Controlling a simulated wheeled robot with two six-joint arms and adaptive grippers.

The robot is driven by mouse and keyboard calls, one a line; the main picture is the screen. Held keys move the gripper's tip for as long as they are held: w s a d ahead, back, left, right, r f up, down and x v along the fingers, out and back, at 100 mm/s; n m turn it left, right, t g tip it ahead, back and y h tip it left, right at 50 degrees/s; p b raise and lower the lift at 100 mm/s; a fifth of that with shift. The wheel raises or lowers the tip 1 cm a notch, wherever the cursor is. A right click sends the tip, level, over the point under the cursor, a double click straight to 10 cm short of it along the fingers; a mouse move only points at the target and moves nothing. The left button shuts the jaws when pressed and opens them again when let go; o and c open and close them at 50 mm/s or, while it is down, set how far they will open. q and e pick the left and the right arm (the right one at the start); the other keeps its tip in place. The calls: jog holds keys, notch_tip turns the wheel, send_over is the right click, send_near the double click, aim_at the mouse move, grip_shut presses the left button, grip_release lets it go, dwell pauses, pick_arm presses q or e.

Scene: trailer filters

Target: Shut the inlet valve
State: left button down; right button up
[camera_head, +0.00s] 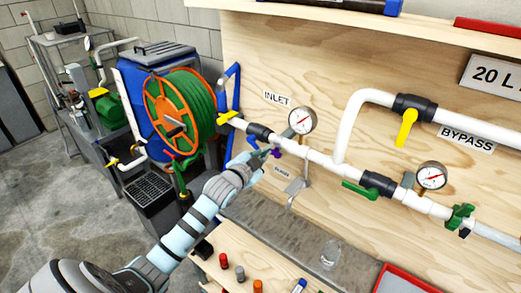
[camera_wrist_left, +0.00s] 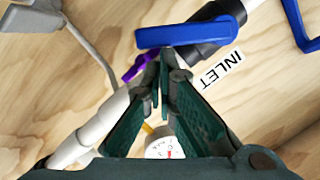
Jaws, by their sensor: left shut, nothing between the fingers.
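The inlet valve is a black body (camera_head: 258,131) on the white pipe below the INLET label (camera_head: 277,98). In the left wrist view its blue lever (camera_wrist_left: 186,35) lies at a slant to the pipe, beside the black body (camera_wrist_left: 208,47). In the head view the lever is hard to make out near my gripper. My left gripper (camera_head: 264,153) is at the pipe just right of the valve, shut and empty. In the left wrist view its fingertips (camera_wrist_left: 164,60) are just below the lever; I cannot tell whether they touch it. My right gripper is not in view.
A small purple handle (camera_head: 277,152) and a gauge (camera_head: 302,120) are close to my left gripper. A yellow bypass handle (camera_head: 406,127) and a green handle (camera_head: 360,191) are farther right. A hose reel (camera_head: 180,112) stands left. A shelf edge (camera_head: 450,38) runs above.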

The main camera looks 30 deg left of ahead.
pick_arm(q)
jog(key=shift+a+f+m+y, duration=0.15)
jog(key=shift+f+m+y, duration=0.15)
jog(key=shift+f+m, duration=0.7)
jog(key=shift+r, duration=0.1)
